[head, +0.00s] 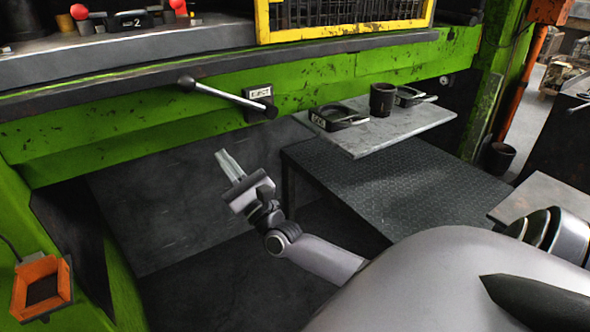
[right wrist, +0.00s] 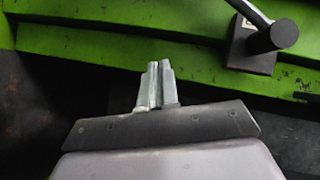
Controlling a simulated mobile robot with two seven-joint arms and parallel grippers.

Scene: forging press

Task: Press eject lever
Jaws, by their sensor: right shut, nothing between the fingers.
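The eject lever (head: 228,96) is a light metal rod with a dark ball knob at its left end, pivoting at its right end on the green press beam. A plate reading EJECT (head: 259,91) sits beside the pivot. The rod slopes up slightly to the left. In the right wrist view the lever's dark hub (right wrist: 265,42) and part of its rod show at top right; the knob is out of that view. My right gripper (head: 222,155) is shut and empty, below the lever and apart from it. Its fingers (right wrist: 153,68) point at the green beam. My left gripper is not in view.
A grey shelf (head: 400,127) right of the lever holds a dark cup (head: 383,99) and two dark ring-like items. A dark patterned platform (head: 390,185) stands below it. Red-knobbed controls (head: 78,12) and a yellow guard (head: 345,34) are above. Space around my right gripper looks clear.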

